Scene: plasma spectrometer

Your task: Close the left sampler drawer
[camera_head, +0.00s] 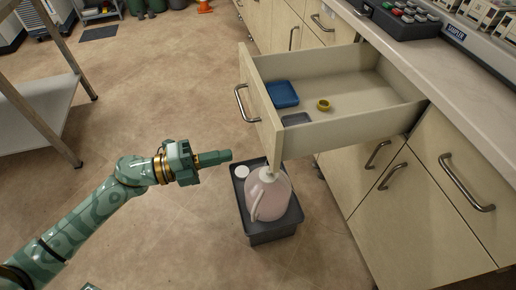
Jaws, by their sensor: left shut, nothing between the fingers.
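The sampler drawer (262,105) is pulled well out of the cream cabinet. Its front panel, with a curved metal handle (240,104), faces left. Inside lie a blue square item (283,94), a small yellow ring (323,104) and a flat grey item (296,119). My left gripper (229,155) is shut and empty. In the picture it is left of and below the drawer front, apart from it and pointing right. My right gripper is not in view.
A dark bin (270,236) holding a pinkish jug (268,194) stands on the floor below the drawer. The counter (420,62) carries a dark tray (398,18) of coloured caps. A metal table (40,115) stands at left. Open floor lies between.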

